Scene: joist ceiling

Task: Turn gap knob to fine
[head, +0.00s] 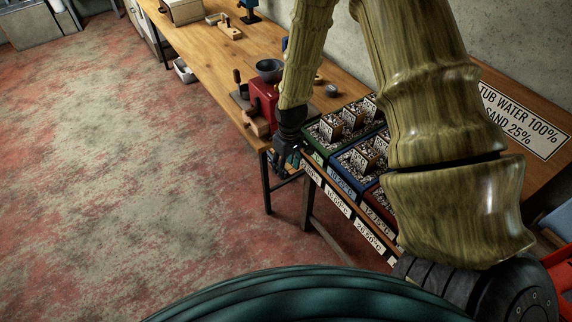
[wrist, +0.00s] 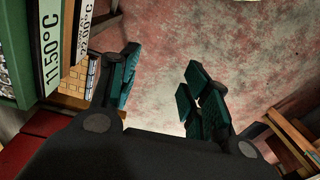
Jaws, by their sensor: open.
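A red machine, which looks like a small grinder (head: 264,97), stands on the wooden workbench near its front end. A grey bowl (head: 269,68) sits on its top, and a wooden grip and a wooden block show at its left side. I cannot make out a gap knob or any fine mark in either view. My gripper (head: 284,158) hangs beside the bench end, below and right of the red machine, partly in shadow. In the wrist view my gripper (wrist: 165,92) is open and empty, its teal-padded fingers apart over the floor.
Trays of dark speckled blocks, one with a green rim (head: 314,148), stand right of my gripper with temperature labels along their front. A label reading 11.50°C (wrist: 50,45) is close to the left finger in the wrist view. The floor (head: 130,180) at left is clear.

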